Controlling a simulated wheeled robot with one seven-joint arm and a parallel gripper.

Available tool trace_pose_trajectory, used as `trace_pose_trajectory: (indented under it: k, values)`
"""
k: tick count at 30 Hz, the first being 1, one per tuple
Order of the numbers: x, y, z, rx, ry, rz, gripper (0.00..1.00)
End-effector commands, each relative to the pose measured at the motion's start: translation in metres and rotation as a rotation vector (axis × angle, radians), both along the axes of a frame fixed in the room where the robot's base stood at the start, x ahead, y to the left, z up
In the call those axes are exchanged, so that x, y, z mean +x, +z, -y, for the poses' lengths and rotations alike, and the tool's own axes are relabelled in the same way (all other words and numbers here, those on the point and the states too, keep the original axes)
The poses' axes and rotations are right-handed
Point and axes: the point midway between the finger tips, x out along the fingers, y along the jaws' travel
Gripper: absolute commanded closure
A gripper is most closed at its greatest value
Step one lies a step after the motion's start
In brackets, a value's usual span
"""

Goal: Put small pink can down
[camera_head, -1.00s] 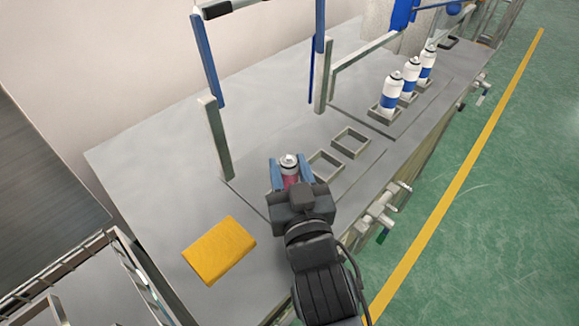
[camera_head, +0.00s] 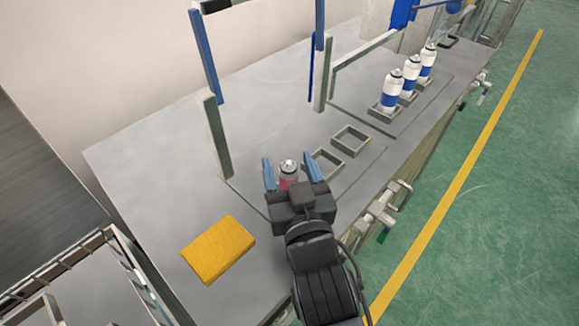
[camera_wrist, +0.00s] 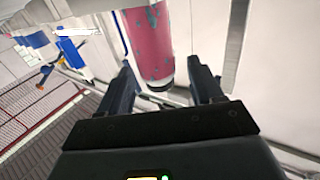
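The small pink can (camera_head: 288,177) stands upright on the grey table between the blue fingers of my gripper (camera_head: 291,172) in the head view. Only its white top and a bit of pink side show there; the gripper body hides its base. In the wrist view the pink can (camera_wrist: 150,42) appears between and beyond the spread fingers of my gripper (camera_wrist: 160,75), with gaps on both sides. My gripper is open around the can. Whether the can sits inside a square holder cannot be told.
Two empty square holders (camera_head: 350,139) lie just right of and behind the can. Several white and blue cans (camera_head: 389,92) stand in holders farther back. A yellow cloth or sponge (camera_head: 218,250) lies to the left. A metal frame post (camera_head: 217,138) rises behind the can.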

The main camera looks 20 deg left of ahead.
Motion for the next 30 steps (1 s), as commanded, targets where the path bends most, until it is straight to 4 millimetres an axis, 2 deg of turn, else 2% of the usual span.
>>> trace_pose_trajectory:
  k: [1, 5, 9, 13, 15, 24, 30]
  values:
    - [-0.001, -0.015, 0.001, -0.017, -0.001, -0.019, 0.34]
    - [-0.001, -0.015, 0.001, -0.017, -0.001, -0.02, 0.34]
    - [-0.002, -0.012, 0.001, -0.018, -0.001, -0.02, 0.34]
    - [-0.002, 0.001, 0.001, -0.018, 0.0, -0.021, 0.34]
    - [-0.012, -0.006, 0.009, -0.018, 0.0, -0.022, 0.34]
    - [-0.061, 0.0, 0.046, -0.011, -0.001, -0.014, 0.34]
    - [-0.085, 0.002, 0.064, -0.011, -0.001, -0.013, 0.34]
